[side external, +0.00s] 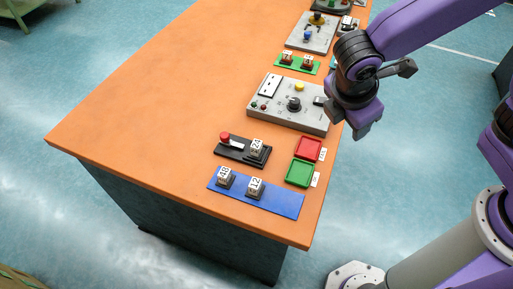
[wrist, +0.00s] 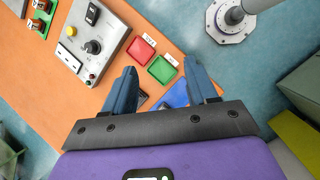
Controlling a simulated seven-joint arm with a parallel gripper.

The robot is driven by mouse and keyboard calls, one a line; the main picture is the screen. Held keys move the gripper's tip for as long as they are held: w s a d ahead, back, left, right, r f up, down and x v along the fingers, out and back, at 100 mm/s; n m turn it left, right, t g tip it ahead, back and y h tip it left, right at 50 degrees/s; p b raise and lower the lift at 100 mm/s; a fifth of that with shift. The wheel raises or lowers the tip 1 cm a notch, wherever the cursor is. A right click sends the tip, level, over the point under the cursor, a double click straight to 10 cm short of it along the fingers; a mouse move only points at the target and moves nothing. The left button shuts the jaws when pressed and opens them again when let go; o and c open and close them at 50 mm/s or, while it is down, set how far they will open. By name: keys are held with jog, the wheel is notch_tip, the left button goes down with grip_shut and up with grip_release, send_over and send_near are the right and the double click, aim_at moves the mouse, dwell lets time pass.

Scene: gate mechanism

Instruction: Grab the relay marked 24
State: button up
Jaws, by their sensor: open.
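The relay marked 24 (side external: 258,146) is a small pale cube with dark print. It sits at the right end of a black base (side external: 235,158), which has a red knob (side external: 224,136) at its left. Two similar relays, seemingly marked 48 (side external: 226,174) and 12 (side external: 255,186), stand on the blue mat (side external: 285,203). My gripper (side external: 352,122) is open and empty, above the table's right edge, well apart from the relay. In the wrist view my gripper (wrist: 162,82) frames part of the blue mat (wrist: 178,96); the relay marked 24 is not visible there.
A red tray (side external: 309,150) and a green tray (side external: 299,174) lie right of the black base. A grey control panel (side external: 285,105) with knobs stands behind. A green mat (side external: 297,65) holds two brown-and-white parts. The orange table (side external: 150,110) is clear at left.

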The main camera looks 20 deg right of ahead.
jog(key=w+a+f+n+t+h, duration=0.2)
jog(key=w+a+f, duration=0.1)
jog(key=a, duration=0.3)
jog(key=w+a+f+n+t+h, duration=0.1)
jog(key=w+a+f+n, duration=0.2)
jog(key=a, duration=0.4)
jog(key=n+t+h, duration=0.2)
jog(key=n+t, duration=0.1)
jog(key=t, duration=0.1)
send_near(256, 144)
jog(key=x, duration=0.5)
jog(key=shift+d+f, duration=0.1)
jog(key=shift+d, duration=0.25)
jog(key=shift+x, duration=2.65)
jog(key=shift+w+a, duration=0.15)
jog(key=shift+c, duration=0.3)
grip_shut()
